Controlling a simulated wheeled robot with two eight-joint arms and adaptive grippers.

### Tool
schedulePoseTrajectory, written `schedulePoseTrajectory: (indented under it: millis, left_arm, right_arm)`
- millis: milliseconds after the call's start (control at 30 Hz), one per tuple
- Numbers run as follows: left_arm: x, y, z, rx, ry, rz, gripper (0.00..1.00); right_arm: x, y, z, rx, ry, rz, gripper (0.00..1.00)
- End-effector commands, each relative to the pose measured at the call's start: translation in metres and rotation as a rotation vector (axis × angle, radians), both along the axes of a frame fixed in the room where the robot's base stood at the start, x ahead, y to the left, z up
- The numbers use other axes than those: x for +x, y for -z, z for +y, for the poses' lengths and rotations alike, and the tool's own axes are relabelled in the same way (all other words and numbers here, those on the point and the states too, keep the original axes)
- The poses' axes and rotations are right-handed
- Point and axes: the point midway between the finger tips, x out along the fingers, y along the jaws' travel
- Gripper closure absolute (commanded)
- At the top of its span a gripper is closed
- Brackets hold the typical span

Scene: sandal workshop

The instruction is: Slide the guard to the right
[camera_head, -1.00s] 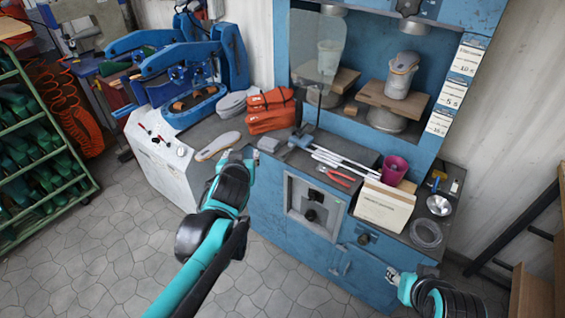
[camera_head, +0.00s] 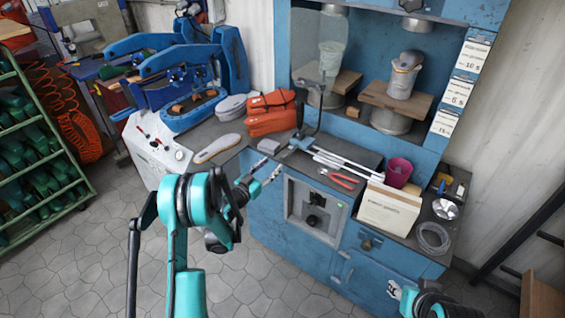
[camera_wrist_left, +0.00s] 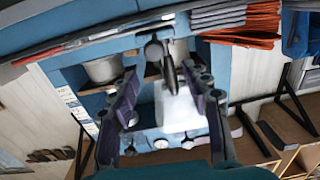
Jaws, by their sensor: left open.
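The guard (camera_head: 318,42) is a clear, faintly grey panel hanging over the left part of the blue press opening. A dark bar runs down from it to a grip (camera_head: 301,140) above the bench. My left gripper (camera_head: 270,169) is open and empty, just in front of the bench edge, below and left of that grip and apart from it. The left wrist view shows the spread jaws (camera_wrist_left: 160,85), with a dark knobbed rod (camera_wrist_left: 168,68) and a pale block between them in the picture; I cannot tell their depth. My right gripper (camera_head: 397,290) shows only partly at the bottom right.
White rods (camera_head: 345,163), red-handled pliers (camera_head: 342,180), a magenta cup (camera_head: 398,171) and a cream box (camera_head: 388,207) crowd the bench. Orange sole pieces (camera_head: 270,112) and a pale insole (camera_head: 217,148) lie left of the grip. Two pots on wooden blocks stand inside the press.

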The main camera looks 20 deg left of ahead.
Motion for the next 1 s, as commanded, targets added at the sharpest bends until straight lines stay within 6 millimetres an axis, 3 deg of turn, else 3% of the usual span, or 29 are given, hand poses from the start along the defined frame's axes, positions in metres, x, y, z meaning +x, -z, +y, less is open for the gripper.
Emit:
schedulePoseTrajectory:
  millis: [133, 600, 967, 1000]
  left_arm:
    - [0.002, 0.018, -0.004, 0.000, 0.025, 0.019, 0.52]
    - [0.064, 0.018, -0.027, -0.001, 0.025, 0.018, 0.52]
    - [0.071, 0.016, -0.029, -0.001, 0.023, 0.018, 0.52]
    - [0.071, 0.016, -0.029, -0.001, 0.023, 0.018, 0.60]
  right_arm:
    - [0.000, 0.003, 0.000, 0.000, 0.000, 0.000, 0.60]
    - [0.000, 0.020, 0.000, 0.000, 0.000, 0.000, 0.60]
    - [0.000, 0.021, 0.000, 0.000, 0.000, 0.000, 0.60]
    - [0.000, 0.021, 0.000, 0.000, 0.000, 0.000, 0.60]
